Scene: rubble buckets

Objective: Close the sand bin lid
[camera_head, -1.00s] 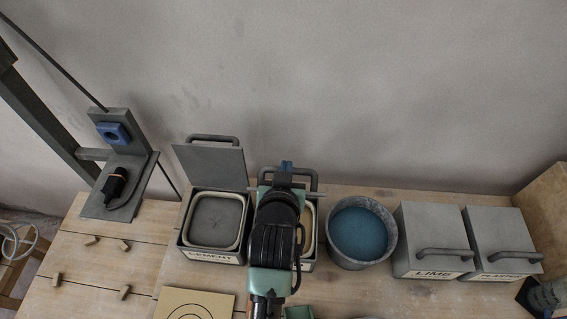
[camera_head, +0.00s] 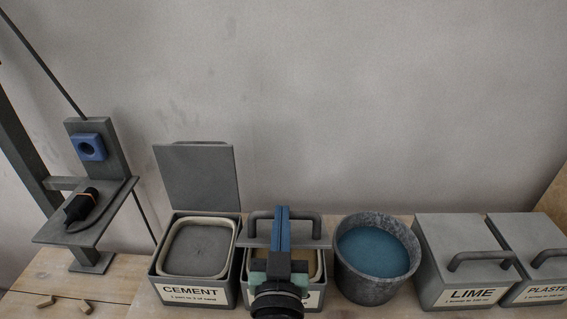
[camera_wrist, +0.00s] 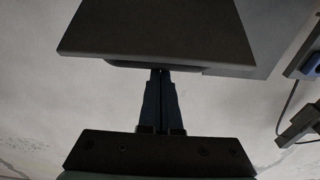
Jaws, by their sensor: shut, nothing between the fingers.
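The sand bin (camera_head: 314,298) stands between the cement bin and the bucket, mostly hidden behind my arm. Its grey lid (camera_head: 310,243) is partly lowered and seen almost edge-on, with its bar handle (camera_head: 260,216) showing above that edge. The bin's pale inner rim still shows under the lid. My gripper (camera_head: 283,211) is shut and empty, its blue fingers across the middle of the lid. In the wrist view, the shut fingertips (camera_wrist: 160,74) are at the edge of a dark slab (camera_wrist: 150,30), which looks like the lid. I cannot tell if they touch.
The cement bin (camera_head: 158,287) at left has its lid (camera_head: 197,178) standing upright. A round bucket of blue material (camera_head: 376,285) is close on the right. The lime bin (camera_head: 460,235) and plaster bin (camera_head: 535,232) are closed. A grey stand (camera_head: 90,200) is at far left.

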